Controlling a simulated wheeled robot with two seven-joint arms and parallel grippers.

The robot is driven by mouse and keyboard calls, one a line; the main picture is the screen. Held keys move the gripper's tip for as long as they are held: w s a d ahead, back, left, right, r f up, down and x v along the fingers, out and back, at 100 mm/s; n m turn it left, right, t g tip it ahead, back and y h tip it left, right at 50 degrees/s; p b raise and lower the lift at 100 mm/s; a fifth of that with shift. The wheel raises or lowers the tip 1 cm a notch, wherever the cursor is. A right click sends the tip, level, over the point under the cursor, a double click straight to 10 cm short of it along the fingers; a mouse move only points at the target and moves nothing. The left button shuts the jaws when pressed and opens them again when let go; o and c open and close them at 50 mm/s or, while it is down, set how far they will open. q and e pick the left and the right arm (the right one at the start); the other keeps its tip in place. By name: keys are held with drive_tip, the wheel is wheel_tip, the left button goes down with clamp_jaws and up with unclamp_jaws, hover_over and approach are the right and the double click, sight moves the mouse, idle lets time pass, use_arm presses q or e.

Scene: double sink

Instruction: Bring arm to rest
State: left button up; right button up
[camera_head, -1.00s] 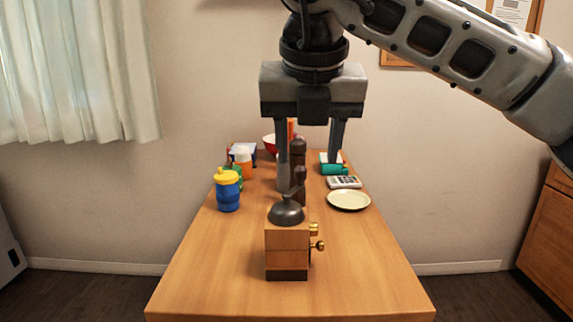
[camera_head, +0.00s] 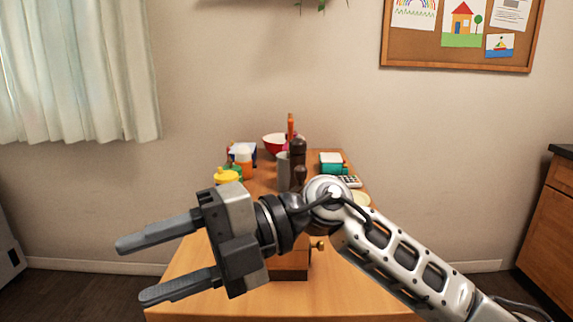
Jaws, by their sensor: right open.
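My right arm comes in from the lower right, and its right gripper (camera_head: 166,263) points left in front of the wooden table (camera_head: 350,300). Its two fingers are spread apart with nothing between them. The gripper is nearer to the camera than the things on the table and covers part of them. My left gripper is not in view.
A wooden cabinet (camera_head: 550,220) stands at the right.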

drive_tip(key=w+d+m+t+y, duration=0.5)
drive_tip(key=m+t+y, duration=0.45)
drive_tip(key=m, duration=0.25)
drive_tip(key=w+d+f+m+t+h, duration=0.2)
drive_tip(key=d+f+m+t+h, duration=0.35)
drive_tip(key=m+t, duration=0.3)
drive_tip(key=w+d+f+m+t+h, duration=0.3)
drive_tip(key=d+f+m+t+h, duration=0.25)
drive_tip(key=f+m+t, duration=0.35)
drive_tip(key=s+d+f+m+g+h, duration=0.4)
drive_tip(key=s+f, duration=0.3)
drive_tip(key=f, duration=0.4)
drive_tip(key=s+d+f+m+g+h, duration=0.4)
drive_tip(key=s+d+f+g+h, duration=0.1)
drive_tip(key=f, duration=0.6)
drive_tip(key=s+d+h, duration=0.1)
drive_tip(key=s, duration=0.1)
drive_tip(key=shift+s+d+f, duration=0.25)
drive_tip(key=shift+s+f, duration=0.1)
drive_tip(key=shift+s, duration=0.05)
